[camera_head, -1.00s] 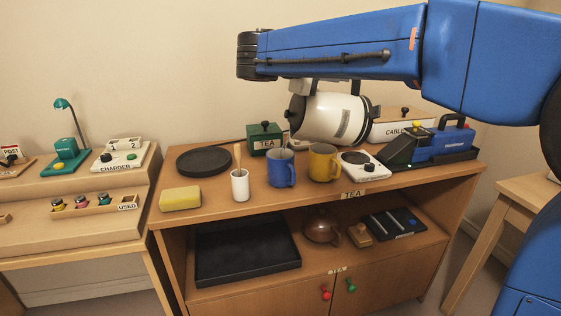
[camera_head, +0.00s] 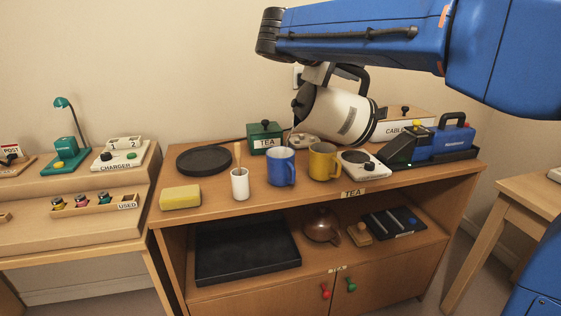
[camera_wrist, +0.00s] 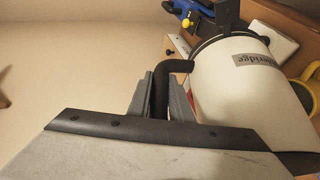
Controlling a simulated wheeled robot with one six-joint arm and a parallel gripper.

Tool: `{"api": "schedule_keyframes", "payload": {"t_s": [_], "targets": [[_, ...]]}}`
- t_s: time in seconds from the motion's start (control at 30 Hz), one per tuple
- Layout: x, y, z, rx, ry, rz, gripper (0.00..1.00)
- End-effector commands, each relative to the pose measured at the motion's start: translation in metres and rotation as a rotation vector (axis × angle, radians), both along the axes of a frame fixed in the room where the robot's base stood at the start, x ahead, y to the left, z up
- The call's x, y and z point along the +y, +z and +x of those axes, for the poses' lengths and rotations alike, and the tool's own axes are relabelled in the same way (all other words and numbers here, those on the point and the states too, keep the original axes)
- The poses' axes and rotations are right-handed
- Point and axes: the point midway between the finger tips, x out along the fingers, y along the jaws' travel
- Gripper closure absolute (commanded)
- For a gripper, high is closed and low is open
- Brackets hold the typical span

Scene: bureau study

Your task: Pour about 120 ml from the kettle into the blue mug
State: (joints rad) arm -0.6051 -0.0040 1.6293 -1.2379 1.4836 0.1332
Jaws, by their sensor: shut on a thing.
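The white kettle (camera_head: 338,114) with black trim hangs in the air above the back right of the tea cabinet, tilted with its lid end up to the left. My gripper (camera_wrist: 165,85) is shut on the kettle's black handle; the kettle's white body (camera_wrist: 245,95) fills the right of the wrist view. In the head view the gripper (camera_head: 345,72) is partly hidden behind my arm. The blue mug (camera_head: 281,168) stands upright on the cabinet top, lower left of the kettle and apart from it. I see no stream of water, and the mug's inside is too small to judge.
A yellow mug (camera_head: 323,162) stands right of the blue mug, with a white cup holding a wooden stick (camera_head: 240,184) to its left. A green tea box (camera_head: 264,138), black round tray (camera_head: 204,161), yellow sponge (camera_head: 180,197) and white kettle base (camera_head: 363,164) are also there.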

Motion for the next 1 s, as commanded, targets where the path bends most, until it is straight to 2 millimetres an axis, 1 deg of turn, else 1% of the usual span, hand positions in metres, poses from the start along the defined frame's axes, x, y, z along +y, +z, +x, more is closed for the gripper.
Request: {"api": "schedule_keyframes", "payload": {"t_s": [0.03,0.1,0.3,0.47,0.7,1.0], "targets": [[-0.007,0.004,0.001,0.002,-0.003,0.031,1.0],[-0.013,0.007,0.002,0.013,-0.002,0.075,1.0],[-0.025,0.011,0.006,0.04,-0.003,0.174,1.0],[-0.026,0.012,0.006,0.045,-0.001,0.189,1.0],[-0.032,0.011,0.008,0.059,-0.002,0.248,1.0],[-0.032,0.011,0.008,0.061,-0.001,0.252,1.0]]}}
